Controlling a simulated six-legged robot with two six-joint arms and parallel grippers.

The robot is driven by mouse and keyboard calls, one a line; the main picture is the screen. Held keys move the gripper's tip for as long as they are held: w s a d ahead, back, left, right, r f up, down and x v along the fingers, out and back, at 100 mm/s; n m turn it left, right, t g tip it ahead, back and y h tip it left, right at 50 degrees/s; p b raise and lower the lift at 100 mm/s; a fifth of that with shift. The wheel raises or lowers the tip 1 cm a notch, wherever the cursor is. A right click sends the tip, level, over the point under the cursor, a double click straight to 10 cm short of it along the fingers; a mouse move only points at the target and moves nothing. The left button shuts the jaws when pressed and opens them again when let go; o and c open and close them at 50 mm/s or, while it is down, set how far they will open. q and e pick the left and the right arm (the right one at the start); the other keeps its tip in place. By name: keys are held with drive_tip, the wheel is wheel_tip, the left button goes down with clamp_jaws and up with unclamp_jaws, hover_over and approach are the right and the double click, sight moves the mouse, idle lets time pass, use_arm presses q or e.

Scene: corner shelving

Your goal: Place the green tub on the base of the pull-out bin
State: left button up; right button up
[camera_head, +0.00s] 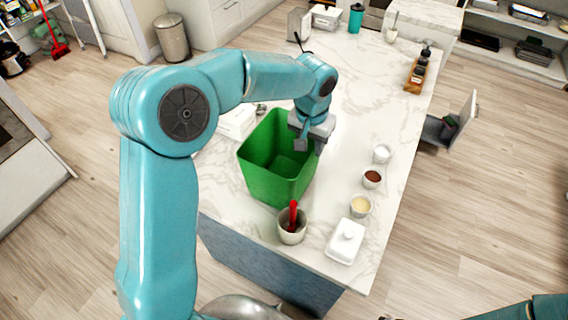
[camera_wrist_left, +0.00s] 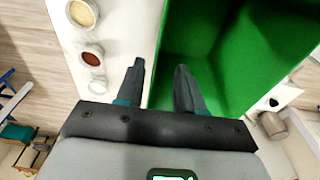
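The green tub (camera_head: 262,180) stands upright and looks empty on the marble counter. My left gripper (camera_head: 302,143) reaches down at the tub's right rim. In the left wrist view the gripper (camera_wrist_left: 158,85) is open, with one finger outside the tub wall and the other on the side of the green interior (camera_wrist_left: 235,50). The wall edge runs between the fingers; I cannot tell whether they touch it. What looks like the pull-out bin, with a grey base (camera_head: 432,132) and a pale upright panel (camera_head: 469,112), sticks out right of the counter. My right gripper is out of view.
A cup with a red utensil (camera_head: 291,224), a white butter dish (camera_head: 345,242) and small bowls (camera_head: 372,179) stand near the tub on the counter (camera_head: 325,190). A wooden caddy with bottles (camera_head: 414,75) is at the far right edge. Open floor lies right of the counter.

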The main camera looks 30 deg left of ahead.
sight(311, 163)
use_arm(q)
drive_tip(key=f, duration=0.1)
drive_tip(key=f+p, duration=0.1)
drive_tip(key=f, duration=0.3)
drive_tip(key=shift+w+d+f, duration=0.1)
drive_tip(key=shift+w+d, duration=0.2)
drive_tip(key=shift+w, duration=0.05)
drive_tip(key=shift+f, duration=0.15)
drive_tip(key=shift+s, duration=0.2)
drive_tip(key=shift+w, duration=0.1)
clamp_jaws()
idle(0.6)
